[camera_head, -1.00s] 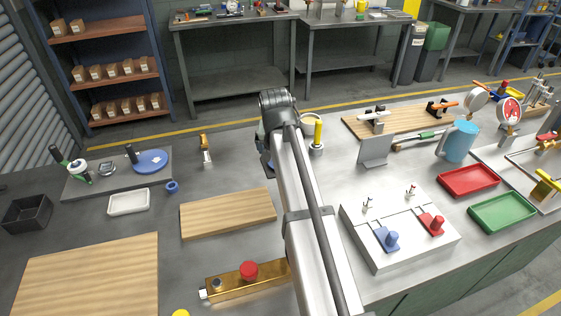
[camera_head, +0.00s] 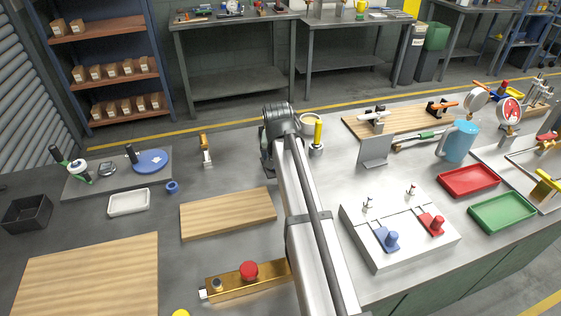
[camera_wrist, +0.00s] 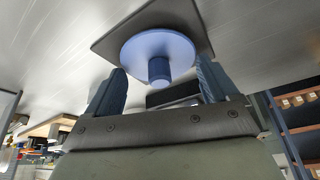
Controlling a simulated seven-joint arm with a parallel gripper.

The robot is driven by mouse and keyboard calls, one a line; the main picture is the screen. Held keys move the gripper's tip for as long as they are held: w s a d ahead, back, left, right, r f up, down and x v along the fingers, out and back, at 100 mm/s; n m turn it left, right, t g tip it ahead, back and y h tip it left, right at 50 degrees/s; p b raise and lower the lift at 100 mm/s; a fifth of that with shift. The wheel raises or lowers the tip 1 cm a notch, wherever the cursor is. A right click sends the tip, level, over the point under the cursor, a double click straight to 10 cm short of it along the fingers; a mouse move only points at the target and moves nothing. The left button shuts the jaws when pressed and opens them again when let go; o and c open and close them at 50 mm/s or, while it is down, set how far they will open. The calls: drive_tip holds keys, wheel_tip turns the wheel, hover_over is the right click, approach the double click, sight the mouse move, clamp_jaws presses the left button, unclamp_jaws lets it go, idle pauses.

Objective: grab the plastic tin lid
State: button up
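In the wrist view, a light blue round disc with a darker blue knob (camera_wrist: 158,68) lies on a dark square plate (camera_wrist: 112,42). It looks like the plastic lid, though I cannot be sure. My gripper (camera_wrist: 159,64) is open, its two blue fingers apart on either side of the knob in the picture. Contact is not visible. In the head view, my gripper (camera_head: 267,152) is mostly hidden behind my wrist, and I cannot make out this disc there. A cream round tin (camera_head: 310,122) stands just right of my wrist.
A yellow-handled tool (camera_head: 317,135) stands right of my wrist, close to the tin. A small clamp (camera_head: 206,150) stands to the left. A wooden board (camera_head: 228,213) lies nearer on the left. A white fixture box (camera_head: 385,255) stands front right. Bare tabletop lies between the clamp and my wrist.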

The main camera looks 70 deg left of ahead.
drive_tip(key=c, duration=0.7)
drive_tip(key=shift+o, duration=0.2)
